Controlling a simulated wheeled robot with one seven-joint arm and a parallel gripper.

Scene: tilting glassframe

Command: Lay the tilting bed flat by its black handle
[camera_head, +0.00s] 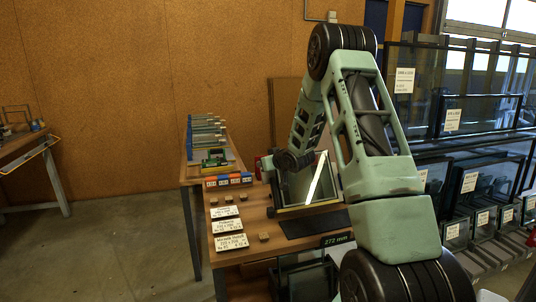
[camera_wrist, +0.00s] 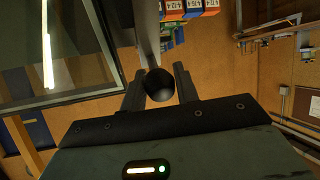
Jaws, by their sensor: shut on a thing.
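The tilting bed (camera_head: 310,190) stands tilted up on the wooden workbench in the head view, a framed dark pane with a bright reflection. Its frame and glass also fill the upper left of the wrist view (camera_wrist: 85,45). The black handle (camera_wrist: 159,86) is a round knob at the end of a grey bar. My gripper (camera_wrist: 160,72) has one finger on each side of the knob and is shut on it. In the head view my arm reaches over the bench, and the fingers and the handle cannot be made out there.
The workbench (camera_head: 258,238) carries several white label cards (camera_head: 230,242), small wooden blocks, coloured boxes (camera_head: 228,180) and a dark mat (camera_head: 314,224). Racks of framed glass (camera_head: 480,185) stand close on the right. Open floor (camera_head: 110,240) lies to the left, before another table (camera_head: 30,150).

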